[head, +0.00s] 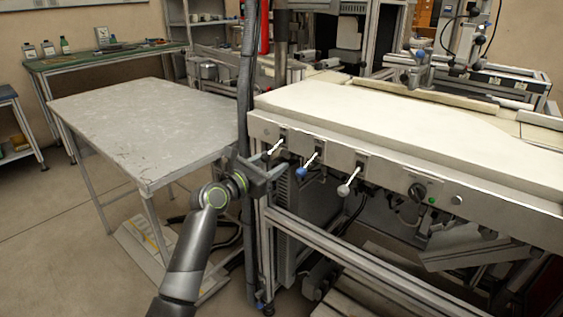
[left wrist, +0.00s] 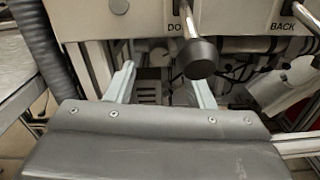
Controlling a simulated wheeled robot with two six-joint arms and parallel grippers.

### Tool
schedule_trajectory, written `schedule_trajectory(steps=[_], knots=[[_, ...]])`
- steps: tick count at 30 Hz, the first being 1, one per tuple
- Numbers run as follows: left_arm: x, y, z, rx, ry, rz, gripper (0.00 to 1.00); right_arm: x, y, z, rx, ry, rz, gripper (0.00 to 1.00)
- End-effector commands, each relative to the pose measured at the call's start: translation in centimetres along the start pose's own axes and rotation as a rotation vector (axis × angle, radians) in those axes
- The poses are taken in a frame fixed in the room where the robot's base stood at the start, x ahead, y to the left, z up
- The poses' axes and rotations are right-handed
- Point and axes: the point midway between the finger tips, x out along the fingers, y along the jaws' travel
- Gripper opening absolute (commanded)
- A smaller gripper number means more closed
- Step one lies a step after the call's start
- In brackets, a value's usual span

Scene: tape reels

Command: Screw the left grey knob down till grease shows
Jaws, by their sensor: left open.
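A row of levers sticks out of the front of the cream machine bench. The left lever has a dark knob (head: 267,153), the middle one a blue knob (head: 301,172) and the right one a light grey knob (head: 343,190). My left gripper (head: 273,167) is open just in front of the left lever. In the left wrist view its two fingers (left wrist: 163,82) are apart with nothing held. A dark grey round knob (left wrist: 199,58) hangs close by the right finger; I cannot tell whether they touch. No grease shows. My right gripper is out of view.
A grey metal table (head: 145,125) stands left of the cream bench (head: 400,130). A black rotary switch (head: 417,192) and a green button (head: 432,200) sit on the bench front. A dark hose (left wrist: 57,45) runs at the left in the wrist view.

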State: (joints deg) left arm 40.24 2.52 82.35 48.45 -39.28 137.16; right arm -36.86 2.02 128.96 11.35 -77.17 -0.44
Motion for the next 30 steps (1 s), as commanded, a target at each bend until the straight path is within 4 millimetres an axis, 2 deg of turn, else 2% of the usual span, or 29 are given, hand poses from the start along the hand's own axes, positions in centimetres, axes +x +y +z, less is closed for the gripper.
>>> schedule_trajectory(steps=[3, 9, 15, 23, 30], knots=[[1.9, -0.1, -0.2, 0.002, 0.0, -0.001, 0.49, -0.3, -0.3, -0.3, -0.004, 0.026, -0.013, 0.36], [3.8, 0.0, -0.1, 0.0, 0.0, 0.0, 0.49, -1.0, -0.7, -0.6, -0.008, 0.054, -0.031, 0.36], [4.6, 0.0, 0.0, 0.001, -0.001, 0.0, 0.49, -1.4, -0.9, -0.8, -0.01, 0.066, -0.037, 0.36], [4.6, 0.0, 0.0, 0.001, 0.0, 0.001, 0.49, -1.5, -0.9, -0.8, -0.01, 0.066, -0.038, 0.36], [4.6, 0.0, 0.0, 0.001, 0.0, 0.001, 0.17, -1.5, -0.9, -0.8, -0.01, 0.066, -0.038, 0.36]])
